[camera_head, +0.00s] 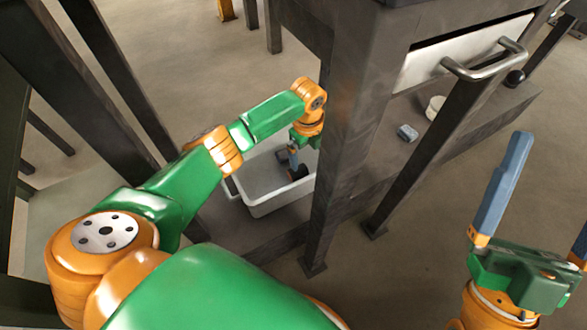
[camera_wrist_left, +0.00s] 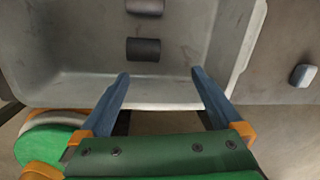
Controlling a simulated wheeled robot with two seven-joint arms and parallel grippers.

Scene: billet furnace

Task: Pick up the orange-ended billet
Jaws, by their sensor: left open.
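A pale grey tray (camera_head: 262,208) stands on a low dark shelf in the head view. The left wrist view shows two dark cylindrical billets, one nearer (camera_wrist_left: 143,49) and one farther (camera_wrist_left: 144,7), lying apart on the tray floor (camera_wrist_left: 80,50). No orange end can be made out clearly on either. My left gripper (camera_wrist_left: 160,74) is open and empty, its blue fingers reaching over the tray's near rim, short of the nearer billet. My right gripper (camera_head: 548,200) is open and empty at the lower right.
A dark furnace frame leg (camera_head: 340,130) stands close right of the tray. A white panel with a metal handle (camera_head: 490,66) is above right. A small grey block (camera_head: 407,132) and a white cup (camera_head: 435,107) sit on the shelf. Open floor (camera_head: 410,275) lies in front.

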